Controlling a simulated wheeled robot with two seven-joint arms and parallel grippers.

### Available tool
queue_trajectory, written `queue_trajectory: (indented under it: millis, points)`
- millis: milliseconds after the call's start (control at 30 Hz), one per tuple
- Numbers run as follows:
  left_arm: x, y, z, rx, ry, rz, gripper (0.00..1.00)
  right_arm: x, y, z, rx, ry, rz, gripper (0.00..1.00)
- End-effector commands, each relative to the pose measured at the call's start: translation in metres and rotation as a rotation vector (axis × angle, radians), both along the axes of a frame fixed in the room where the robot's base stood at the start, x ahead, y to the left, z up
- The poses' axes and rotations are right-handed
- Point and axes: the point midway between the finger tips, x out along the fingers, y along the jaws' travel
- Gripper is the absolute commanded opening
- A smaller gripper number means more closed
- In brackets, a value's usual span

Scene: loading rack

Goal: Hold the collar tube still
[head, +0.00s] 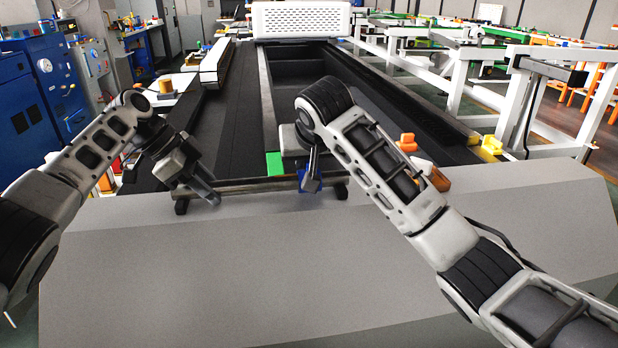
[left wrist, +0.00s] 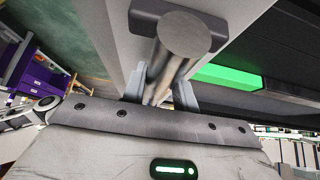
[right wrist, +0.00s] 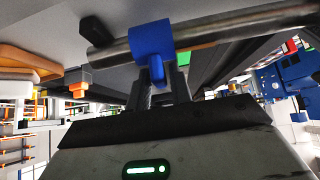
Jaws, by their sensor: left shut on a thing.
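The collar tube (head: 252,185) is a grey metal bar lying level across the front of the dark bed, near dark end rests. In the left wrist view its round end (left wrist: 186,34) points at the camera. My left gripper (head: 208,192) is shut on the tube near its left end, a finger on each side. A blue collar (head: 311,184) sits around the tube further right; it also shows in the right wrist view (right wrist: 152,42) with a small tab pointing down. My right gripper (right wrist: 158,88) is at the tab, fingers apart on either side; contact is unclear.
A plain grey sloped panel (head: 330,260) fills the front. A green block (head: 274,163) lies behind the tube. An orange piece (head: 407,142) and a yellow piece (head: 491,144) stand at right. White rack frames (head: 460,85) line the right side.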

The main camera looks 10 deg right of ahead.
Motion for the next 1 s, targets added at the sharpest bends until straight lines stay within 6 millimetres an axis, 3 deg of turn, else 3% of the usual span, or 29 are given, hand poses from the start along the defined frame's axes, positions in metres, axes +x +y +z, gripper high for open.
queue_trajectory:
  millis: [67,367,1000]
  points:
    - [0.0,0.0,0.0,0.0,0.0,-0.001,0.0,0.0,0.0,-0.001,0.0,0.003,0.0,0.0]
    - [0.0,0.0,0.0,0.0,0.0,-0.001,0.0,0.0,0.002,-0.002,0.0,0.004,0.0,0.0]
    - [0.0,0.0,0.0,0.0,0.0,-0.002,0.0,-0.001,0.028,-0.002,0.001,0.006,0.001,0.0]
